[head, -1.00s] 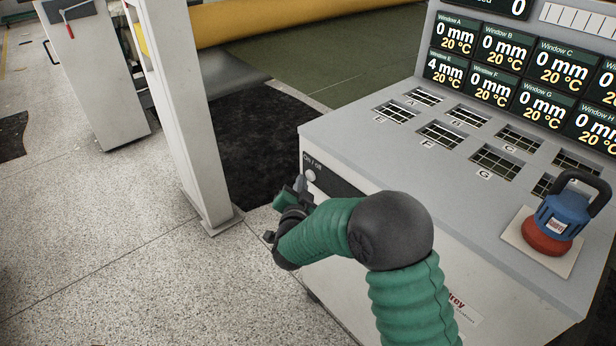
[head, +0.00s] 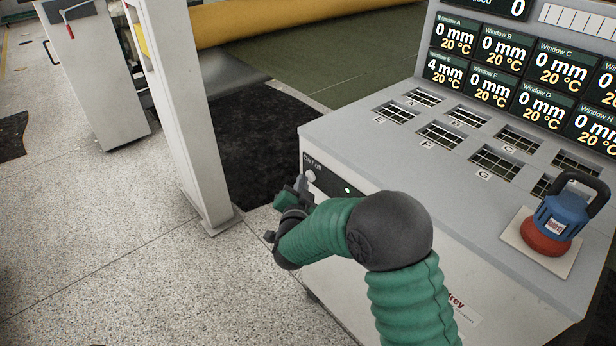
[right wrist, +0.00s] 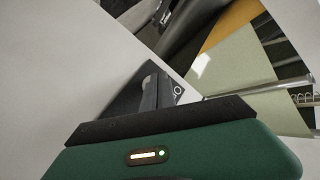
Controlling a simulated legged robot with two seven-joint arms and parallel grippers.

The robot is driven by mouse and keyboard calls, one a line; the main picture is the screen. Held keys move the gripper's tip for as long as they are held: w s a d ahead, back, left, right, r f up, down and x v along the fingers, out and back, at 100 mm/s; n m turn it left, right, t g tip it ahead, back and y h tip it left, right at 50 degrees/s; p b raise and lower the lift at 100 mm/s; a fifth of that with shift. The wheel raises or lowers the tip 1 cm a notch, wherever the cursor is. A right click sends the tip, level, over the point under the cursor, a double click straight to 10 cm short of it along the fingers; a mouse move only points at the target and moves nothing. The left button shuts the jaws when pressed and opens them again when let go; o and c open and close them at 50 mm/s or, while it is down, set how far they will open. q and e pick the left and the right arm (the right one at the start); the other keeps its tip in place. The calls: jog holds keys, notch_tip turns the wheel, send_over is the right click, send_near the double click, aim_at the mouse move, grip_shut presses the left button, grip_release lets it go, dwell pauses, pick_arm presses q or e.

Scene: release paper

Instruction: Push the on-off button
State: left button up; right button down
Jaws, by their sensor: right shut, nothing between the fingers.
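The round white on-off button (head: 310,175) sits at the left end of a black strip (head: 334,182) on the front of the grey console (head: 350,134), under the "On / off" label. A small white light shows on the strip to the right of the button. My right gripper (head: 302,184) is shut and empty, with its tip right at the button. I cannot tell whether they touch. In the right wrist view the shut fingers (right wrist: 150,88) point at the black strip, and the button is hidden. My left gripper is not in view.
A blue and red device with a black handle (head: 560,220) stands on the console's right side. Several grated windows (head: 438,135) and display screens (head: 490,85) lie behind. A grey post (head: 180,110) stands left of the console. The speckled floor is clear at lower left.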

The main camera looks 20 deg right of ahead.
jog(key=s+a, duration=0.2)
jog(key=a, duration=0.3)
jog(key=shift+a+p, duration=0.35)
jog(key=shift+p, duration=0.05)
